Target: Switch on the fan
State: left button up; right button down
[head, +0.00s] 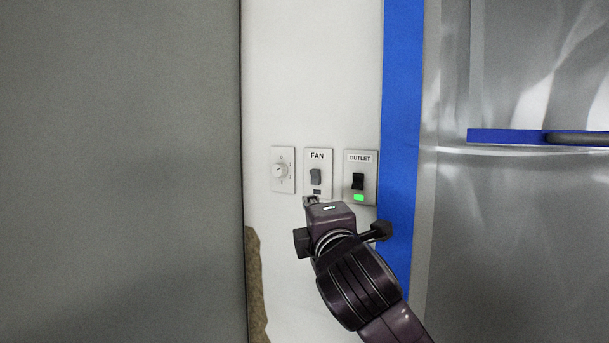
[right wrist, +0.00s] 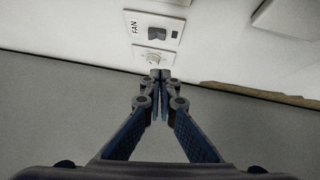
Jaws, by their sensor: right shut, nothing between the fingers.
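The fan switch (head: 316,176) is a grey rocker on a white plate labelled FAN on the white wall. The small indicator (head: 317,192) below it is dark. In the right wrist view the fan switch (right wrist: 157,34) is beyond my fingertips, past the dial. My right gripper (head: 310,200) is shut and empty, with its tips just below the fan switch in the head view. In the right wrist view its closed fingertips (right wrist: 160,75) appear close to the dial plate; I cannot tell whether they touch the wall. My left gripper is out of view.
A round dial (head: 281,171) is left of the fan switch. The outlet switch (head: 358,181) is to the right, with its indicator lit green. A blue vertical strip (head: 403,130) borders the wall on the right. A grey panel (head: 120,170) fills the left.

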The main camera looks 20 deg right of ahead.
jog(key=r, duration=0.1)
jog(key=p, duration=0.5)
send_near(313, 178)
jog(key=w+a+r, duration=0.1)
jog(key=w+a, duration=0.2)
jog(key=w+d+p, duration=0.2)
jog(key=shift+w+d+r, duration=0.15)
jog(key=shift+w+r, duration=0.15)
jog(key=shift+w, duration=0.1)
jog(key=shift+w+d+p, duration=0.15)
jog(key=shift+d+p, duration=0.2)
jog(key=shift+d, duration=0.15)
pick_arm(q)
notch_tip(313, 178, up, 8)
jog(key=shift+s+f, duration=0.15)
pick_arm(e)
jog(key=shift+w+a, duration=0.1)
jog(key=shift+a, duration=0.05)
